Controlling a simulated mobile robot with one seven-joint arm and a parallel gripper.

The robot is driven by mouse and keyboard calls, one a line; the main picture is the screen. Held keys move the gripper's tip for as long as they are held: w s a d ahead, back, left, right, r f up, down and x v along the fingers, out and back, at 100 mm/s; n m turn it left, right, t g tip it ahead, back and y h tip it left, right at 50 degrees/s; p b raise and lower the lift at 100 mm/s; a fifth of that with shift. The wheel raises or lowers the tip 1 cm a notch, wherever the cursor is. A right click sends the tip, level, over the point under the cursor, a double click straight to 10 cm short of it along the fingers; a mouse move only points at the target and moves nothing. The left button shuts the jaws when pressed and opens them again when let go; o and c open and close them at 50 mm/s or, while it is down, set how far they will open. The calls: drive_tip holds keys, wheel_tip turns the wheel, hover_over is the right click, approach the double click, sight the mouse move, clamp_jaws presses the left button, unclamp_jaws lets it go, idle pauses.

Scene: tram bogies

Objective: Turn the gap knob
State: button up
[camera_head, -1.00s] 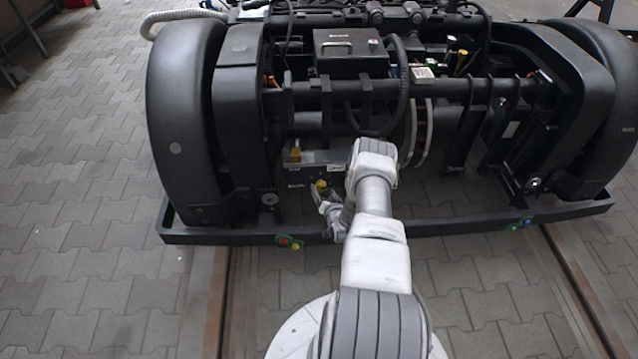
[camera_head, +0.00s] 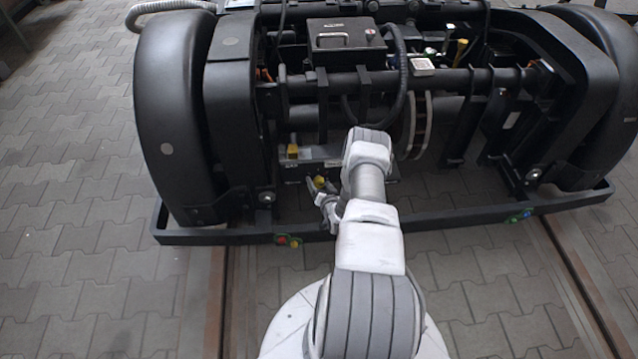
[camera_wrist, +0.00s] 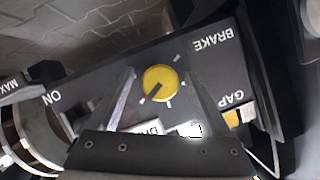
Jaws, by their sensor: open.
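The yellow round knob (camera_wrist: 160,83) sits on a dark panel (camera_wrist: 95,72) in the wrist view. It has a dark reddish pointer mark directed to the lower left and white tick marks around it. The lettering BRAKE and GAP is upside down on the right of the panel. My gripper (camera_wrist: 160,73) is open, with one finger on each side of the knob. I cannot tell whether the fingers touch it. In the head view, my gripper (camera_head: 322,192) is at the front of the bogie, just below the small yellow knob (camera_head: 319,182).
The black bogie (camera_head: 230,110) fills the far side, with a front bar (camera_head: 440,222) carrying coloured buttons. Paved floor lies around.

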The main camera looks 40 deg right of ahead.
drive_tip(key=shift+c, duration=0.3)
clamp_jaws()
drive_tip(key=shift+n, duration=0.3)
drive_tip(key=n+g+h, duration=0.1)
drive_tip(key=n+h, duration=0.1)
drive_tip(key=n, duration=0.1)
drive_tip(key=shift+w+a, duration=0.15)
drive_tip(key=n+h, duration=0.1)
drive_tip(key=n, duration=0.1)
drive_tip(key=n+g+h, duration=0.1)
drive_tip(key=n, duration=0.1)
drive_tip(key=shift+g+h, duration=0.3)
idle(0.4)
